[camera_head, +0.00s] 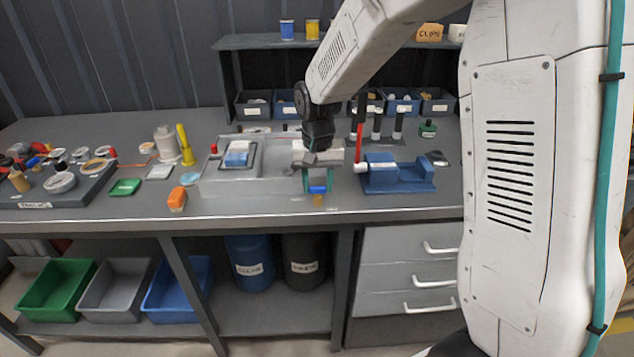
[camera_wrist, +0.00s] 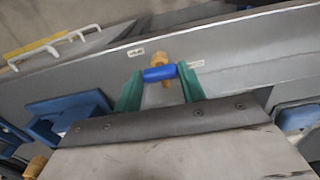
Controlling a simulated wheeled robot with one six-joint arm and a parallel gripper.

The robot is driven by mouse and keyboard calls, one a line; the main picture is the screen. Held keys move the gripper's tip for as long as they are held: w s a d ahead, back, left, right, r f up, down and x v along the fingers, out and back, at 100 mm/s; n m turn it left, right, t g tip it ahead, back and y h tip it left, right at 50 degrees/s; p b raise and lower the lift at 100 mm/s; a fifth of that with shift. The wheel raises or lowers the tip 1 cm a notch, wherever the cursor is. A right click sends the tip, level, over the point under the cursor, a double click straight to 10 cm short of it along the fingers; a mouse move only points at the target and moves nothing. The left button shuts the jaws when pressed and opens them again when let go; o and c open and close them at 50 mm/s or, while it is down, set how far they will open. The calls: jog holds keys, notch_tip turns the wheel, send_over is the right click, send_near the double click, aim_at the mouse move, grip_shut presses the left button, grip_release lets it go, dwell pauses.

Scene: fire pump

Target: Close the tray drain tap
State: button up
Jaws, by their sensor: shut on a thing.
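The tray drain tap shows in the wrist view as a brass body (camera_wrist: 161,66) with a blue lever handle (camera_wrist: 160,73). The handle lies crosswise between the green fingers of my gripper (camera_wrist: 160,80), which are shut on it. In the head view my gripper (camera_head: 318,182) hangs at the front of the grey tray (camera_head: 250,186), with the blue handle (camera_head: 318,189) between its fingertips and the brass outlet (camera_head: 318,200) just below. Two small labels flank the tap in the wrist view; their text is too small to read.
A blue vise (camera_head: 400,178) stands close to the right of the tap. An orange block (camera_head: 177,198) and a yellow bottle (camera_head: 186,147) lie and stand to the left. The bench's front edge (camera_head: 250,223) runs just below the tap. Drawers (camera_head: 405,270) are underneath.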

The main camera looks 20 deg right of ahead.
aim_at(318, 186)
jog(key=shift+w+r, duration=0.1)
jog(key=shift+w, duration=0.05)
jog(key=o, duration=0.7)
notch_tip(318, 186, up, 8)
jog(key=shift+f, duration=0.1)
dwell(0.5)
jog(key=s+d+r+n, duration=0.1)
jog(key=s+r, duration=0.1)
jog(key=s, duration=0.8)
jog(key=s+d+r+n+t, duration=0.1)
jog(key=s+r, duration=0.1)
jog(key=s, duration=0.8)
jog(key=s+r+n, duration=0.1)
jog(key=s+r, duration=0.1)
jog(key=s, duration=0.9)
jog(key=shift+d+r+n, duration=0.3)
jog(key=shift+d+n, duration=0.1)
